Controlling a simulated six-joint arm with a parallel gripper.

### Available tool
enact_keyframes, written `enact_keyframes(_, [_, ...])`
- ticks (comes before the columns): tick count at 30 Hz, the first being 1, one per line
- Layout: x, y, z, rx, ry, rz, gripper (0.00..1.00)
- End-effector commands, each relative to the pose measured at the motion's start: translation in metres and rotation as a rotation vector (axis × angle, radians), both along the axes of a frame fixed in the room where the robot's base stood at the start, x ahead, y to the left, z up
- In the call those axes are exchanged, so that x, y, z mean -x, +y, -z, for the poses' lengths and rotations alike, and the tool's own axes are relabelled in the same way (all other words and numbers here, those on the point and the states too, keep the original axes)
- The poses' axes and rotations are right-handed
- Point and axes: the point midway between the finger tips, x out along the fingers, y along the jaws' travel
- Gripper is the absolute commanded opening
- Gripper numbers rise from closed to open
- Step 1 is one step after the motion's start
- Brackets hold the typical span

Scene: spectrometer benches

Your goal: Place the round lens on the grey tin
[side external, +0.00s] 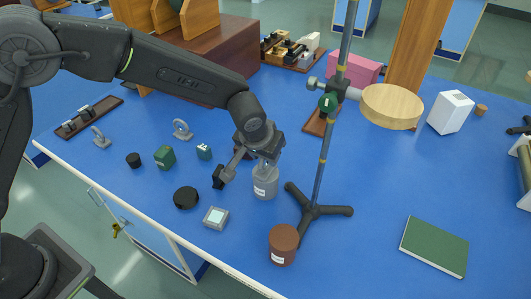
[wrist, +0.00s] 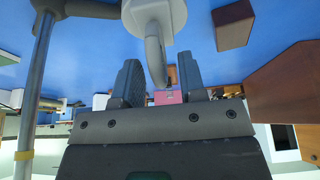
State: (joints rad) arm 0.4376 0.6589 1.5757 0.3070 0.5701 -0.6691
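The grey tin (side external: 265,185), with a white label, stands upright on the blue bench left of the stand's tripod foot. My gripper (side external: 270,153) is right above it. In the wrist view my gripper (wrist: 160,80) has its fingers apart, one on each side of a grey ring seen nearly edge-on, which looks like the round lens (wrist: 154,50). A gap shows between the ring and the right finger. The ring joins a pale round shape at the top edge; I cannot tell whether that is its foot or the tin. In the side view my gripper hides most of the lens.
A metal stand (side external: 322,165) with a wooden disc (side external: 392,106) rises close right of the gripper. A brown tin (side external: 283,245) stands in front. Two ring-shaped mounts (side external: 181,130) (side external: 100,138) and small blocks lie left.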

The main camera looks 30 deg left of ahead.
Motion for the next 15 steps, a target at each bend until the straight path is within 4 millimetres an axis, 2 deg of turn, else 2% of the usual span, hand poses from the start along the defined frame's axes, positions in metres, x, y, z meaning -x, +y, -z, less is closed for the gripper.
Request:
enact_keyframes(5, [0.008, -0.001, -0.023, 0.002, -0.005, 0.002, 0.38])
enact_keyframes(15, [0.035, -0.001, -0.087, 0.004, -0.004, 0.002, 0.38])
